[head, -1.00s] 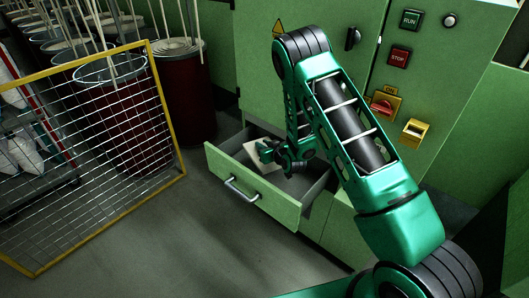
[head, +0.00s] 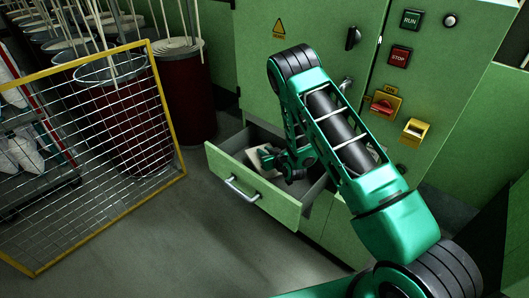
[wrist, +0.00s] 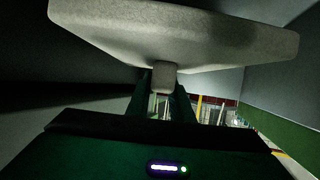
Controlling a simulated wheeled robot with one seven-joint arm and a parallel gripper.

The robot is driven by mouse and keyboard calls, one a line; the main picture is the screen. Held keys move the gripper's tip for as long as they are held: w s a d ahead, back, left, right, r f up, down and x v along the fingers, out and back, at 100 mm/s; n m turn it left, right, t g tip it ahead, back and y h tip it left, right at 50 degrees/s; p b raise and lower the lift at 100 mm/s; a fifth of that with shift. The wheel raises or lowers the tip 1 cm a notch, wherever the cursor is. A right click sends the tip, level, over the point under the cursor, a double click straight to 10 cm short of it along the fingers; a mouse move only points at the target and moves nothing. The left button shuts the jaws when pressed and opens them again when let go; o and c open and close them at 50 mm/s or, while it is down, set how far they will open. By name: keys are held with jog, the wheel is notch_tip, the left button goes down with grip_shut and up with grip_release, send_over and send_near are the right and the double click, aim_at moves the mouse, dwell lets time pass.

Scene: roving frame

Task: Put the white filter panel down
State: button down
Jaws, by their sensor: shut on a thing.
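The white filter panel (wrist: 180,38) fills the top of the wrist view, with a small block-shaped grip (wrist: 164,75) on its near side. My gripper (wrist: 163,98) is shut on that grip, one finger on each side. In the head view the panel (head: 255,158) shows as a pale patch inside the open green drawer (head: 258,196), partly hidden by my gripper (head: 270,160). My gripper is low in the drawer opening. I cannot tell whether the panel touches the drawer floor.
The green cabinet (head: 300,85) stands behind the drawer, with RUN (head: 411,19) and STOP (head: 400,57) buttons at upper right. A yellow-framed mesh gate (head: 95,160) and dark red bins (head: 187,95) are at left. The grey floor (head: 200,250) before the drawer is clear.

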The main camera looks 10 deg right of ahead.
jog(key=shift+f, duration=0.2)
jog(key=c, duration=1.6)
grip_release()
jog(key=shift+o, duration=0.2)
jog(key=shift+r, duration=0.25)
notch_tip(320, 180, up, 4)
send_over(275, 170)
jog(key=w, duration=0.1)
jog(key=shift+a+r, duration=0.15)
jog(key=shift+s+r, duration=0.15)
jog(key=shift+s, duration=0.3)
jog(key=shift+s+d+r, duration=0.25)
jog(key=shift+s+r, duration=0.15)
jog(key=shift+s, duration=0.1)
